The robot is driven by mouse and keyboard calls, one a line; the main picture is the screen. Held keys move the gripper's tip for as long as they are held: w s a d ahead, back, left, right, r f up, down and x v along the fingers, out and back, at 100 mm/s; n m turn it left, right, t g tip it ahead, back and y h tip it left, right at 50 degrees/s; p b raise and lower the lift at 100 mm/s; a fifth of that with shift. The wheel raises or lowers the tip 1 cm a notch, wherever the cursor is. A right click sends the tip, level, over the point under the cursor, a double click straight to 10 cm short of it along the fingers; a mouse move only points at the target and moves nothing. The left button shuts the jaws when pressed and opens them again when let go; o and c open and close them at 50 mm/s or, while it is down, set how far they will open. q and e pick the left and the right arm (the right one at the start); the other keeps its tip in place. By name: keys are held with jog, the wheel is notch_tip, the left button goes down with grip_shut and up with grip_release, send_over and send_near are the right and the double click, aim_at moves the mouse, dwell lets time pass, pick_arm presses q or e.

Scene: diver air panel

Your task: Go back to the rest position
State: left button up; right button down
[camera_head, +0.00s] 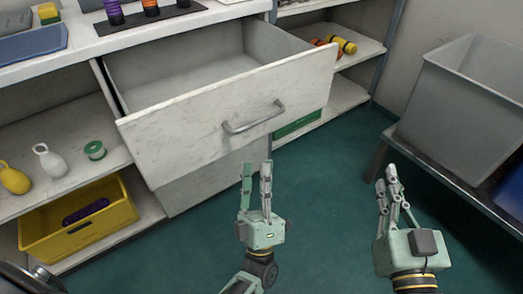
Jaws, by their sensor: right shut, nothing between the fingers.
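My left gripper (257,170) is in front of the open drawer (165,133), below its metal handle (254,117). Its two fingers point up with a narrow gap between them, and nothing shows in it. It looks apart from the handle. My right gripper (386,180) is to the right, over the green floor, with its fingers together and empty. It is near the bench that carries a grey bin. The drawer is pulled out and its visible inside looks empty.
A yellow crate (80,232) holding a purple item stands on the low left shelf. The grey bin (462,110) stands on the right bench. Green floor (325,195) lies clear between.

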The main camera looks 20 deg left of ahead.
pick_arm(q)
jog(key=shift+s+d+f, duration=0.1)
jog(key=shift+s+f, duration=0.35)
jog(key=shift+f, duration=0.05)
